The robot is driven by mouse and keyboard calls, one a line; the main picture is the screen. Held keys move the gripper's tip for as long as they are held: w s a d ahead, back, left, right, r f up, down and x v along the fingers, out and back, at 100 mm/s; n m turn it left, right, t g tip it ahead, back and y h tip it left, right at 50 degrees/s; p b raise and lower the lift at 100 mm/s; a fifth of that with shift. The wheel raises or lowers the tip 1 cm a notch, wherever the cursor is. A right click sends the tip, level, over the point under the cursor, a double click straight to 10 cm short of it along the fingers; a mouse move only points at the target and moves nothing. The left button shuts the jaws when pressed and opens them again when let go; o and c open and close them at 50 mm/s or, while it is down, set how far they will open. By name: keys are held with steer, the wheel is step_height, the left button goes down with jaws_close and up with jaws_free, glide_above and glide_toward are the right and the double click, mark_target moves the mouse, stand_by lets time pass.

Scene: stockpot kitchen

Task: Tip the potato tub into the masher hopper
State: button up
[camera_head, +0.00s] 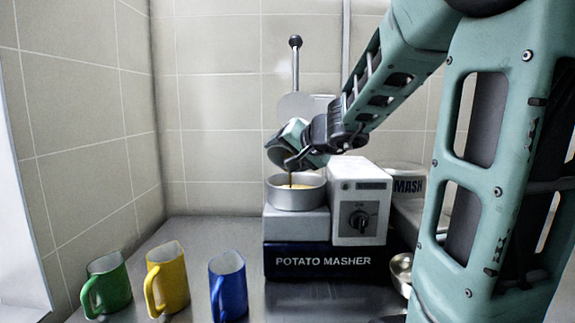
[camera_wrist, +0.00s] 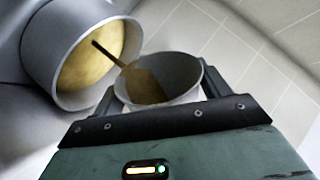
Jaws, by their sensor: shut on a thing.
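The masher hopper (camera_head: 297,202) is a round grey metal pan on top of the potato masher (camera_head: 323,261). Yellow mash-like contents show inside the hopper in the wrist view (camera_wrist: 62,28). The potato tub (camera_wrist: 188,72) is a small pale grey cup held between the fingers of my gripper (camera_head: 292,160). It is tilted just above the hopper, with brownish-yellow contents inside. A thin brown stream (camera_wrist: 107,53) runs between the tub's lip and the hopper. In the head view my gripper and wrist largely hide the tub.
Green (camera_head: 107,284), yellow (camera_head: 170,278) and blue (camera_head: 229,287) mugs stand on the steel counter at left. A container marked MASH (camera_head: 408,186) is behind the masher at right, partly hidden by my arm. A metal bowl (camera_head: 401,268) sits at right. Tiled walls close the back and left.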

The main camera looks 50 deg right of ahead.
steer(key=shift+a+f+n+h+b, duration=0.3)
steer(key=shift+n+h+b, duration=0.15)
steer(key=shift+b, duration=1.95)
steer(key=shift+a+r+t, duration=0.1)
steer(key=shift+t, duration=0.2)
steer(key=shift+s+a+n+h+p, duration=0.1)
steer(key=shift+a+n+h+p, duration=0.05)
steer(key=shift+n+h+p, duration=0.25)
steer(key=shift+f+n+t, duration=0.2)
steer(key=shift+n+t, duration=0.05)
steer(key=shift+t, duration=0.05)
steer(key=shift+a+f+h+p, duration=0.1)
steer(key=shift+a+h+p, duration=0.05)
steer(key=shift+h+p, duration=0.15)
steer(key=shift+n, duration=0.3)
steer(key=shift+c, duration=0.8)
